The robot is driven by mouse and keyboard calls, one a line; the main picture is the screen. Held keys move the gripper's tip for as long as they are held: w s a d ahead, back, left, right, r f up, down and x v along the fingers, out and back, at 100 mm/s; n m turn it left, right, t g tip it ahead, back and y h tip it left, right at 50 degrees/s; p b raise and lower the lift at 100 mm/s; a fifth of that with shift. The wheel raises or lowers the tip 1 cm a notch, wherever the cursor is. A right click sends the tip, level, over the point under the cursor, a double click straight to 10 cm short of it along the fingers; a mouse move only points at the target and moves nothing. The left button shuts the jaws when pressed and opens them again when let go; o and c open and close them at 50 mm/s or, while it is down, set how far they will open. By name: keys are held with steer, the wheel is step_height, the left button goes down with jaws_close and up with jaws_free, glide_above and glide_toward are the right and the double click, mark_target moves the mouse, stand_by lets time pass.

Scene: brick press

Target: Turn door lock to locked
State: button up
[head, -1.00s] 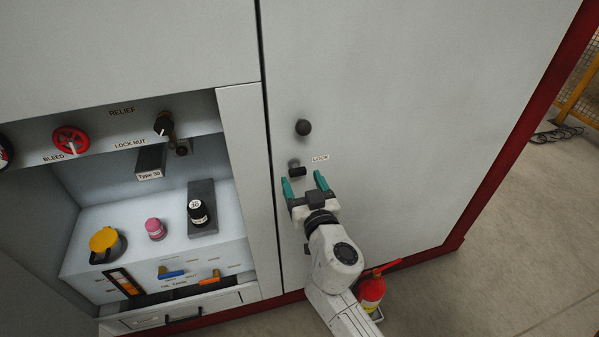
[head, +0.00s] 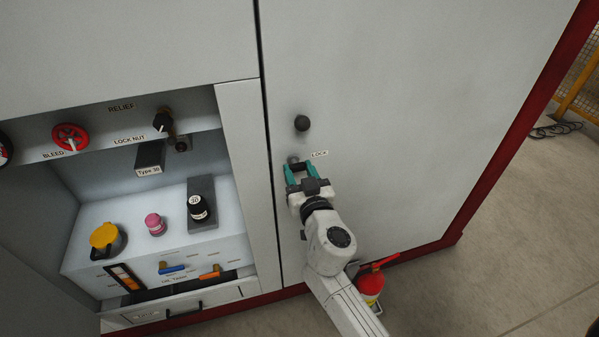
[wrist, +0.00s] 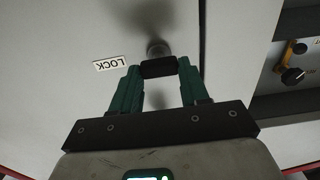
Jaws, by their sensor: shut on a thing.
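My gripper (head: 300,169) is at the lock. Its teal fingers are shut on the black knob, one on each side, as the wrist view of my gripper (wrist: 159,72) shows. In the head view the fingers hide most of the knob; only the grey base (head: 292,159) shows above them. The lock's turned position is hard to tell.
A round black door knob (head: 302,123) sits just above the lock. On the left is an open recess with a red BLEED wheel (head: 70,137), a black bottle (head: 198,208), a pink item (head: 154,224) and a yellow one (head: 104,238). A red extinguisher (head: 370,287) stands below.

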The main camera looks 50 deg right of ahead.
steer(key=shift+c, duration=1.1)
steer(key=shift+n, duration=0.4)
steer(key=n+b, duration=0.1)
steer(key=n, duration=0.2)
steer(key=shift+a+f+n, duration=0.1)
steer(key=shift+a+n, duration=0.05)
steer(key=shift+n, duration=0.25)
steer(key=n+b, duration=0.1)
steer(key=n, duration=0.3)
steer(key=shift+w, duration=0.1)
steer(key=n, duration=0.5)
steer(key=shift+a+f+n+p, duration=0.15)
steer(key=shift+n+p, duration=0.2)
steer(key=shift+n, duration=1.85)
